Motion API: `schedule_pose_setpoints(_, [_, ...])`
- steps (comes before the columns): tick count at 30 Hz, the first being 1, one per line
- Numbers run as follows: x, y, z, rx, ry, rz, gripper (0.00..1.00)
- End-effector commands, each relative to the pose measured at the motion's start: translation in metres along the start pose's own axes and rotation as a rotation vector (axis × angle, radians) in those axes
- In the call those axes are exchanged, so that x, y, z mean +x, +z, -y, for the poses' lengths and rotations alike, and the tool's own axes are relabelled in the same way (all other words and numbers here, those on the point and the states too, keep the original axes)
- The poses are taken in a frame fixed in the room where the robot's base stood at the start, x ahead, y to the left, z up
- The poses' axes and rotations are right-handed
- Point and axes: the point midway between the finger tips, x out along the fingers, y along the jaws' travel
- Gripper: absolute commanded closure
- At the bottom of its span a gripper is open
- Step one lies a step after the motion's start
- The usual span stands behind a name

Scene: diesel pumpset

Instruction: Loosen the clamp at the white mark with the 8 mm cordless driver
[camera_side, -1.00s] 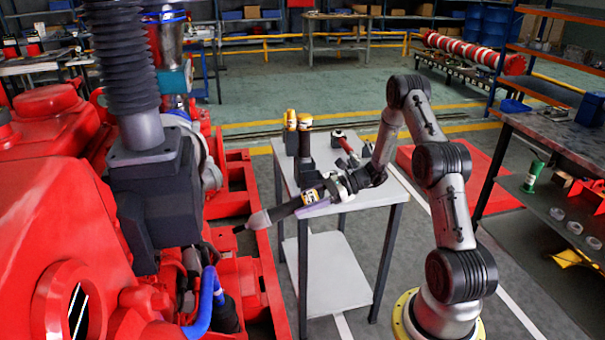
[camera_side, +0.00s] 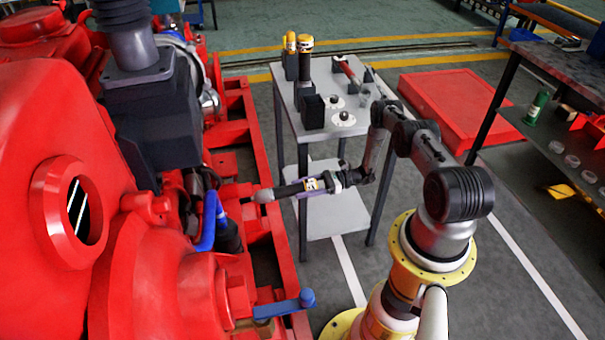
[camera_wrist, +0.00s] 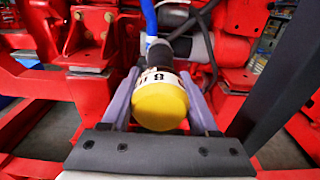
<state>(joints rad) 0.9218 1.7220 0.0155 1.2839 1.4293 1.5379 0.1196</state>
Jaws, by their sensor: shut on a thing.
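My gripper (camera_side: 325,184) is shut around the cordless driver (camera_side: 290,190). The driver lies nearly level, its grey nose (camera_side: 263,196) pointing left at the red engine, apart from it as far as I can tell. In the wrist view, the driver's yellow end (camera_wrist: 160,104) and a white band with an "8" sit between my purple fingers (camera_wrist: 160,92). The driver's body hides its own tip there. A blue hose (camera_side: 208,222) is on the engine left of the driver; it also shows in the wrist view (camera_wrist: 150,20). I cannot make out the clamp or its white mark clearly.
The red engine (camera_side: 95,215) fills the left, with a red base rail (camera_side: 268,225) below the driver. A grey cart (camera_side: 368,125) behind my arm carries other yellow-topped tools (camera_side: 305,62). A dark workbench (camera_side: 560,75) stands at right.

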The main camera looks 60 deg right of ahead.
Motion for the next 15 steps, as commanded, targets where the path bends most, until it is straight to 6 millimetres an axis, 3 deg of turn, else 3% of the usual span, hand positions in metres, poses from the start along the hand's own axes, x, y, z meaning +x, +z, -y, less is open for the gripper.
schedule_pose_setpoints(6, [0.002, -0.037, 0.000, -0.001, 0.000, 0.036, 1.00])
schedule_pose_setpoints(15, [0.003, -0.056, 0.001, -0.002, 0.001, 0.052, 1.00])
